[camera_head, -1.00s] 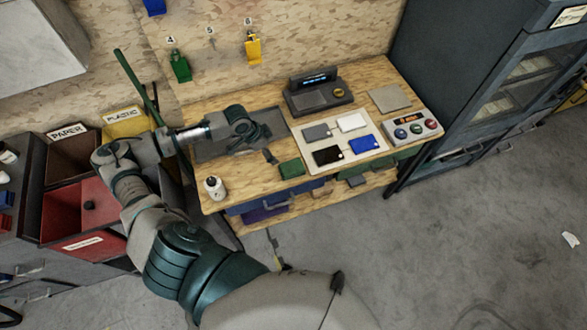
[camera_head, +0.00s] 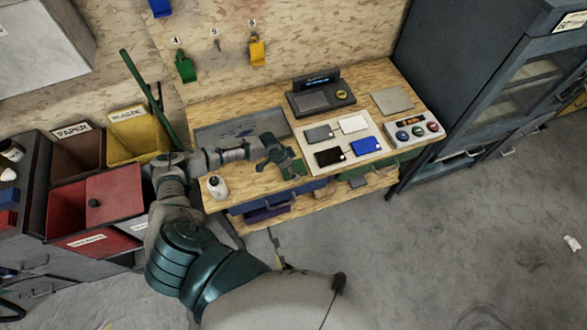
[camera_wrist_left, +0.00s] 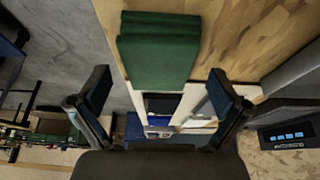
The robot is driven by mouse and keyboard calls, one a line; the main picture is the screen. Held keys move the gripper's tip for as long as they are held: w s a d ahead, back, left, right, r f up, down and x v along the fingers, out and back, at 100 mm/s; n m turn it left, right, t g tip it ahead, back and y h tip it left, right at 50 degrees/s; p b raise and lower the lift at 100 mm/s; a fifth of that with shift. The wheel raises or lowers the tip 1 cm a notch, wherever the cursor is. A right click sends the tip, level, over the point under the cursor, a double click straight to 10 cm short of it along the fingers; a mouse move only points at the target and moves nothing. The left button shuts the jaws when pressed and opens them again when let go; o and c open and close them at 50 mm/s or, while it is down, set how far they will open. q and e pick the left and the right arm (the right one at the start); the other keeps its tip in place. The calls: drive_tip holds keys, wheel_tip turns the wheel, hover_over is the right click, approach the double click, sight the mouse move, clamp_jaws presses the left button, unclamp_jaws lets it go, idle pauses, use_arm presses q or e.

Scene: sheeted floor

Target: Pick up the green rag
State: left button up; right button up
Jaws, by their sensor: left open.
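The green rag (camera_head: 299,167) lies folded near the front edge of the wooden workbench. My left gripper (camera_head: 284,163) is right at it in the head view and hides part of it. In the left wrist view the rag (camera_wrist_left: 158,48) shows as a folded dark green stack at the top. My left gripper's fingers (camera_wrist_left: 160,92) are spread wide with nothing between them, and the rag lies beyond their tips. My right gripper is not in view.
To the right of the rag, a pale board (camera_head: 322,135) holds several cards. A white bottle (camera_head: 218,187) stands at the bench's left front. Sorting bins (camera_head: 135,135) are at left.

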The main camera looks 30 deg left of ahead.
use_arm(q)
drive_tip(key=shift+w+d+f, duration=0.1)
drive_tip(key=shift+d+f, duration=0.05)
drive_tip(key=shift+f, duration=0.2)
drive_tip(key=shift+f, duration=0.25)
idle(0.5)
drive_tip(key=c, duration=1.2)
drive_tip(key=shift+r, duration=0.1)
drive_tip(key=shift+c, duration=0.2)
